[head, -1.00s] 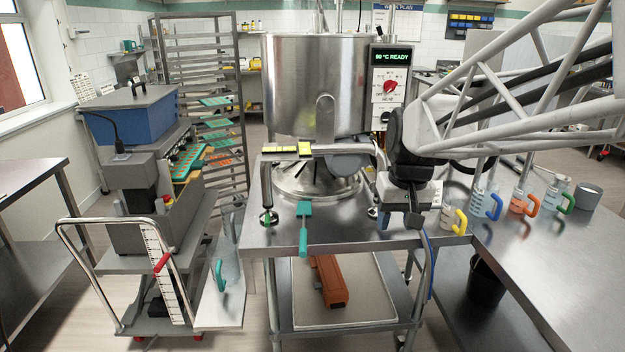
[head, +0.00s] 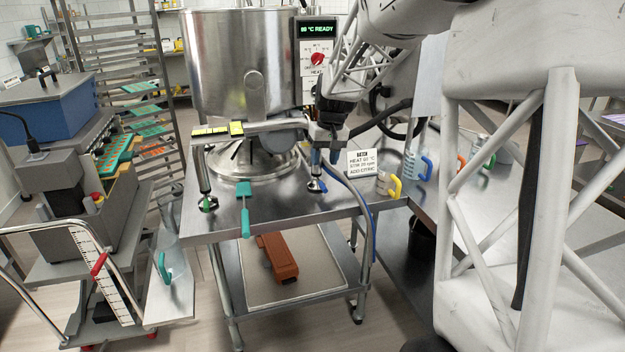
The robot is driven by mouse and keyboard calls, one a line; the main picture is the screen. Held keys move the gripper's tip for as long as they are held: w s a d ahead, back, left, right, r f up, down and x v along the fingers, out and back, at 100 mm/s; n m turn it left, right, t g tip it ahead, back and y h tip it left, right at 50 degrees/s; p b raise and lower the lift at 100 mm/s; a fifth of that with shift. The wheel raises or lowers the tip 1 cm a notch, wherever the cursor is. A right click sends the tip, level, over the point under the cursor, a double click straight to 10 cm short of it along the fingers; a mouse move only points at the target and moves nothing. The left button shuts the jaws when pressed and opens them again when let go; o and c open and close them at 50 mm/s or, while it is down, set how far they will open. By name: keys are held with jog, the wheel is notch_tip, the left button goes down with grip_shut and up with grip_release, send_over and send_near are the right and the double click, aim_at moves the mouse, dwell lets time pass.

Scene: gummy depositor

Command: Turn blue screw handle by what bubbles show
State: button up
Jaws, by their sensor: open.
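The blue screw handle (head: 317,184) appears low on the right support foot at the front of the steel table. My gripper (head: 321,158) is open and points down just above this foot, at its upper part. It partly hides the support. I cannot tell whether it touches anything. Two yellow level vials, a left one (head: 210,131) and a right one (head: 236,129), sit on the grey beam. Their bubbles are too small to read. The left support foot (head: 208,203) has a green part at its base.
A steel kettle (head: 243,65) stands behind the beam. A teal spatula (head: 244,205) overhangs the table's front edge. A small sign (head: 361,162) and a yellow-handled jug (head: 388,185) stand right of my gripper. A blue hose (head: 352,190) hangs close by.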

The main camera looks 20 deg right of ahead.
send_near(324, 185)
jog(key=shift+w+d+f+g+y, duration=0.1)
jog(key=shift+w+f+g+y, duration=0.1)
jog(key=shift+f, duration=0.15)
jog(key=shift+w+d+f+g+y, duration=0.1)
jog(key=shift+w+d+f+y, duration=0.1)
jog(key=shift+f, duration=0.15)
jog(key=shift+a+f, duration=0.3)
jog(key=shift+f, duration=1)
jog(key=shift+a+f, duration=0.25)
jog(key=shift+f, duration=1)
jog(key=shift+a+f, duration=0.3)
jog(key=shift+f, duration=1)
grip_shut()
